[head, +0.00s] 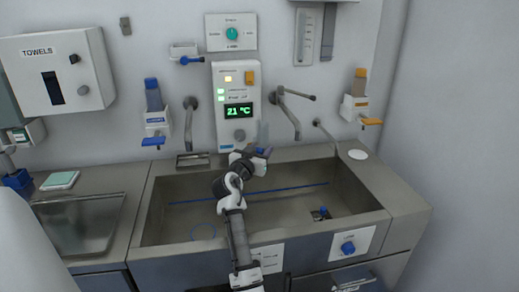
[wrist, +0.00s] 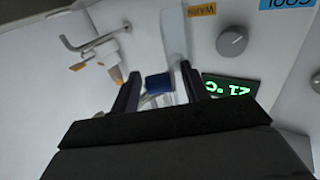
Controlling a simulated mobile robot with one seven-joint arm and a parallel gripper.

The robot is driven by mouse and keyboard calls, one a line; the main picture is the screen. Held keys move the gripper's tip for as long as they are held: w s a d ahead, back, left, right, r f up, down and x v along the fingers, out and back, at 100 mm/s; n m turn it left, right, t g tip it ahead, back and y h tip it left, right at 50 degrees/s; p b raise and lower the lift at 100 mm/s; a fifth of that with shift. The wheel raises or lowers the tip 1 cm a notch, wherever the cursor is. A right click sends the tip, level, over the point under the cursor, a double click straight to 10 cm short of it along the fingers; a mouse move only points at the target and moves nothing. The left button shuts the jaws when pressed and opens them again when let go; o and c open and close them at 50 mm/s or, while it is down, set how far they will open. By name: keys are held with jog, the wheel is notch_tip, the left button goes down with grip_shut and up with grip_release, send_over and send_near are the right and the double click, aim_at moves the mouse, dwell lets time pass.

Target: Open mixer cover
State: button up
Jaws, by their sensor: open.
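The mixer panel (head: 227,101) is a white box on the back wall with a green 21 °C display (head: 238,111), indicator lights, an orange switch (head: 250,78) and a grey knob (head: 239,135). A clear, pale flap (head: 264,133) stands out edge-on at its lower right; I take it to be the mixer cover. It shows in the wrist view (wrist: 174,35) with a blue tab (wrist: 158,83) near its lower end. My gripper (wrist: 158,76) is open, with the blue tab between its fingers. I cannot tell whether either finger touches it. In the head view, my gripper (head: 262,153) is below the panel.
A steel sink (head: 300,204) lies below, with wall taps (head: 291,108) at the panel's right. Blue (head: 154,120) and orange (head: 356,106) dispensers flank the panel. A towel box (head: 55,75) hangs at the left. The wall between panel and right dispenser holds the tap arms.

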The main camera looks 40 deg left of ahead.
grip_shut()
dwell(0.3)
jog(key=shift+w+d, duration=0.1)
